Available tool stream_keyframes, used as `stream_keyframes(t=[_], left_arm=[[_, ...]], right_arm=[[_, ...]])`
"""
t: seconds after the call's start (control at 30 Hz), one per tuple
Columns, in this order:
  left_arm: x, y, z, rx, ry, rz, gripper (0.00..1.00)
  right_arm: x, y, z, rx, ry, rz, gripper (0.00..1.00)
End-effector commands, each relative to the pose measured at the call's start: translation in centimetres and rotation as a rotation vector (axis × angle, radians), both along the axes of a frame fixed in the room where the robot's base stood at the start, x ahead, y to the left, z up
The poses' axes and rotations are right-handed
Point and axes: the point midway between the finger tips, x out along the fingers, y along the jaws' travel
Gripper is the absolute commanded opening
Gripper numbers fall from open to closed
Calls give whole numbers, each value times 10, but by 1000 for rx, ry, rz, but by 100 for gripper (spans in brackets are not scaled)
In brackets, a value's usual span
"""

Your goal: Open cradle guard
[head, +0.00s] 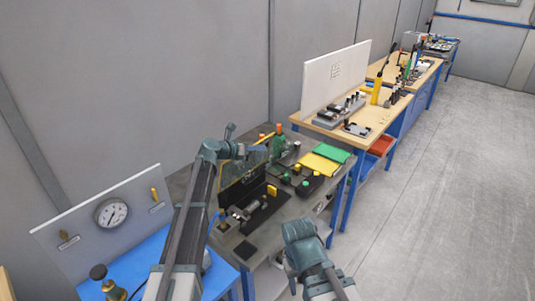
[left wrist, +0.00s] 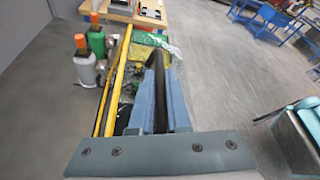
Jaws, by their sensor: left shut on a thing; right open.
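The cradle guard (head: 241,167) is a tinted see-through panel that stands raised over the dark fixture on the grey bench. In the left wrist view its yellow frame bars (left wrist: 115,80) run along the left side of my fingers. My left gripper (head: 258,151) is at the guard's top edge. In the left wrist view the left gripper (left wrist: 163,75) is shut on a dark bar, seemingly the guard's handle; the exact contact is partly hidden by the fingers. My right gripper (head: 297,232) is open and empty near the bench's front edge, apart from the guard.
To the right lie green and yellow cloths (head: 328,157) and dark boxes with green knobs (head: 303,186). A gauge panel (head: 110,212) stands at the left. The floor to the right is clear.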

Motion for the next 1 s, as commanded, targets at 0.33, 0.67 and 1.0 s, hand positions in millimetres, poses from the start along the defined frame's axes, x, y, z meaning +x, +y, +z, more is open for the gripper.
stream_keyframes(t=[0.33, 0.67, 1.0], left_arm=[[44, 57, 22, -242, 182, 3, 0], [66, 90, 23, -251, 186, 1, 0], [74, 102, 22, -248, 187, -1, 0]], right_arm=[[0, 0, 11, 1, 0, -3, 46], [0, 0, 11, 1, 0, -3, 46], [0, 0, 11, 1, 0, -3, 46]])
